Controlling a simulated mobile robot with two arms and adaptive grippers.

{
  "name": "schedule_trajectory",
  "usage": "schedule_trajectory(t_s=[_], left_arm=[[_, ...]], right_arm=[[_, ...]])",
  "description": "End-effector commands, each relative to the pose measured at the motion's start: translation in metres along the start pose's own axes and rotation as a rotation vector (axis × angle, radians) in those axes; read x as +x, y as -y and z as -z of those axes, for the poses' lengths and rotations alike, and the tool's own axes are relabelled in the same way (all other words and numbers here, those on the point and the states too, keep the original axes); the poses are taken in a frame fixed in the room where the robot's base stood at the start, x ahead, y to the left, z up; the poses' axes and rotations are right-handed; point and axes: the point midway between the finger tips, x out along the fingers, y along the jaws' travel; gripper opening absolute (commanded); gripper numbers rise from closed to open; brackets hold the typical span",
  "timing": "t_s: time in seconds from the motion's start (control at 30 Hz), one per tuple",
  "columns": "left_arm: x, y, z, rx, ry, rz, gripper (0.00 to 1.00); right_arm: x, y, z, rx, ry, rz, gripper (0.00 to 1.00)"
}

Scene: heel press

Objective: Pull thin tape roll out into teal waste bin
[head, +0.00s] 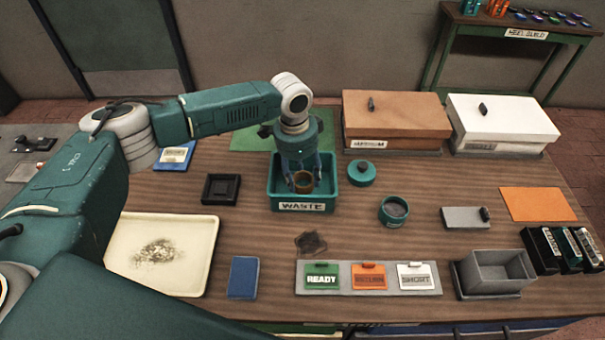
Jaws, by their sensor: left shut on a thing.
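The teal waste bin (301,206) with a "WASTE" label stands near the middle of the wooden table. My left gripper (303,184) points down into the bin's opening. It is shut on a small brown ring-shaped tape roll (304,182), which is inside the bin's outline in this view. I cannot tell whether the roll touches the bin floor. My right gripper is not in view.
A teal round lid (361,173) and a teal open tin (393,211) stand right of the bin. A black square holder (221,189) is to its left. A cream tray (162,254) lies front left. Orange (397,120) and white (503,122) boxes stand behind.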

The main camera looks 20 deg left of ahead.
Motion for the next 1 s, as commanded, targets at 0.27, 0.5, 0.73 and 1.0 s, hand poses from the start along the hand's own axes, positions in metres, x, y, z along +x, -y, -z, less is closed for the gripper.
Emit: schedule_trajectory(t_s=[0.27, 0.5, 0.73, 1.0], left_arm=[[0.009, -0.001, -0.001, 0.000, 0.000, -0.001, 0.17], [0.014, -0.001, -0.001, 0.000, 0.000, -0.001, 0.17], [0.014, -0.001, -0.001, 0.000, 0.000, -0.001, 0.17], [0.014, 0.000, -0.001, 0.000, 0.000, 0.000, 0.49]], right_arm=[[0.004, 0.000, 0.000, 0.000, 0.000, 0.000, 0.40], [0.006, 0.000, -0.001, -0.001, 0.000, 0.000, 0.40], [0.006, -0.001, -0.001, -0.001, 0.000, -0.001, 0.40], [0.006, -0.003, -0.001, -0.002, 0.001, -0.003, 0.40]])
